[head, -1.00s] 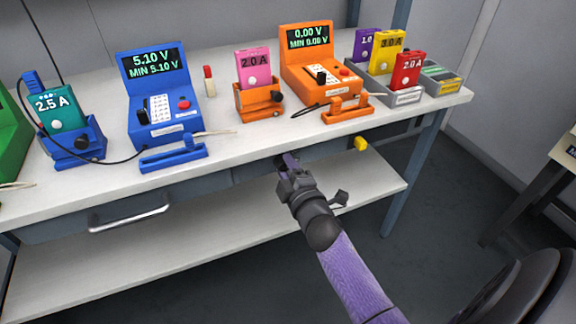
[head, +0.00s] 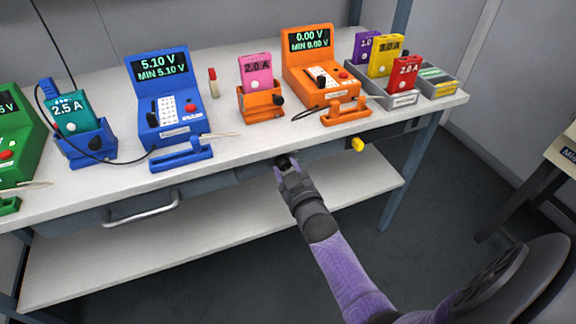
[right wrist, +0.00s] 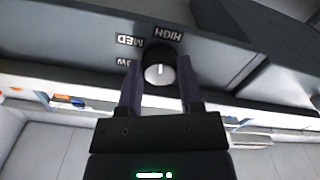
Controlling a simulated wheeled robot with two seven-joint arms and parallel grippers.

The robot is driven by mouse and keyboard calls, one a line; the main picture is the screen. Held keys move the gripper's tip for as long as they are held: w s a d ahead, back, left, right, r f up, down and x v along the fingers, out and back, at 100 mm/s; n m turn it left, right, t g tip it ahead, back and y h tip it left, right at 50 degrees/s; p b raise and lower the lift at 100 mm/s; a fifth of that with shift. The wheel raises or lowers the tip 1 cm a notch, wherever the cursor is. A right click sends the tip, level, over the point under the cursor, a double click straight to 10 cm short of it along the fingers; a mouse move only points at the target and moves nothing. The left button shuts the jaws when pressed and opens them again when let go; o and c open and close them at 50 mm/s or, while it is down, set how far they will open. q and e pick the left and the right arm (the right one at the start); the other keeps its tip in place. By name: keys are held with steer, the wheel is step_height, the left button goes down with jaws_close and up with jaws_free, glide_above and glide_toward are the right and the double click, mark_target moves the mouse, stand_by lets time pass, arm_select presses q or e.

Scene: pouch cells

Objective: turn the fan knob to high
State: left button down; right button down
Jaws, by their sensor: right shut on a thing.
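The fan knob (right wrist: 158,66) is a round knob with a pale grey face, a dark rim and a short white line. In the right wrist view it sits between the two fingers of my right gripper (right wrist: 160,88), which is shut on it. I cannot tell which label the line marks. In the head view my right gripper (head: 287,168) is at the bench's front panel, covering much of the knob. My left gripper is not in view.
The bench (head: 225,150) holds a blue tester (head: 160,100), an orange tester (head: 318,75) and several coloured pouch cells. A yellow knob (head: 358,144) sticks out right of my gripper. A drawer handle (head: 140,212) is at left. A lower shelf (head: 200,235) is empty.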

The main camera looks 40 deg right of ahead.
steer(key=shift+m, duration=1)
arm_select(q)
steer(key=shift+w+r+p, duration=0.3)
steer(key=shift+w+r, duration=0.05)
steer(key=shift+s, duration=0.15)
arm_select(e)
steer(key=shift+m, duration=0.3)
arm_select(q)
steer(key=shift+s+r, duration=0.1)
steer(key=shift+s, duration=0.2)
